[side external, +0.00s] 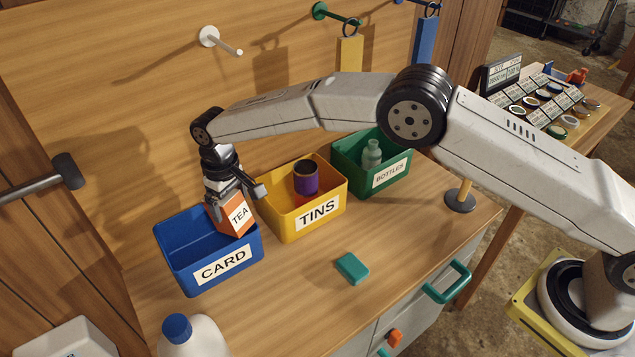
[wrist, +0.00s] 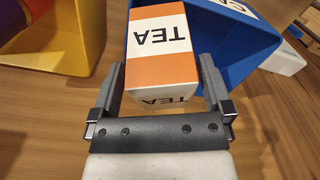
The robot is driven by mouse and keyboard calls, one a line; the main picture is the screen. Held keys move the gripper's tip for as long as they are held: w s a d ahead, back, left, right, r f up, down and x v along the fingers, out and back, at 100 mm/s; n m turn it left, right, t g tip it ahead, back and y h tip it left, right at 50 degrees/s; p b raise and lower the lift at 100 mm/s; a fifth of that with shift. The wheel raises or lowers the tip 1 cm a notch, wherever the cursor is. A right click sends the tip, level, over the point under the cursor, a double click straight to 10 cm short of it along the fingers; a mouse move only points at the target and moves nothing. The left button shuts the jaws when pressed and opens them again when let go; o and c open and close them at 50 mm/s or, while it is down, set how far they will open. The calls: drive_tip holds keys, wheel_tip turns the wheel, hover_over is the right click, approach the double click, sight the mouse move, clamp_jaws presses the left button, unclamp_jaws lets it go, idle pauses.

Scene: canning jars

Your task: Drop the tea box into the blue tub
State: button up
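The tea box (side external: 236,217), orange and white with TEA printed on it, is held over the right side of the blue tub (side external: 171,255), which is labelled CARD. My gripper (side external: 234,203) is above the tub, pointing down, with its fingers on either side of the box. In the wrist view the box (wrist: 160,50) sits between the two fingertips of my gripper (wrist: 162,70), close against both. The blue tub (wrist: 232,58) shows beyond and to the right of it. The tub's visible inside looks empty; part is hidden behind the box.
A yellow TINS tub (side external: 279,228) with a purple tin (side external: 306,180) stands right beside the blue tub. A green BOTTLES tub (side external: 349,166) holds a bottle (side external: 372,155). A teal block (side external: 352,268) lies in front. A blue-capped white bottle (side external: 190,338) stands at the near edge.

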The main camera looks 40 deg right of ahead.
drive_tip(key=shift+r, duration=0.15)
wheel_tip(320, 180, up, 13)
idle(0.9)
idle(0.5)
drive_tip(key=s+d+f+t, duration=0.1)
drive_tip(key=s+d, duration=0.7)
drive_tip(key=d, duration=0.3)
drive_tip(key=s+d+f, duration=0.2)
drive_tip(key=s+d, duration=0.6)
drive_tip(key=d, duration=0.4)
drive_tip(key=s+d+f+m+t, duration=0.1)
drive_tip(key=s+d+f+m, duration=0.2)
drive_tip(key=s+d, duration=0.3)
drive_tip(key=s+m, duration=0.1)
drive_tip(key=s, duration=0.4)
drive_tip(key=shift+f+m+t, duration=0.15)
drive_tip(key=shift+m+t, duration=0.15)
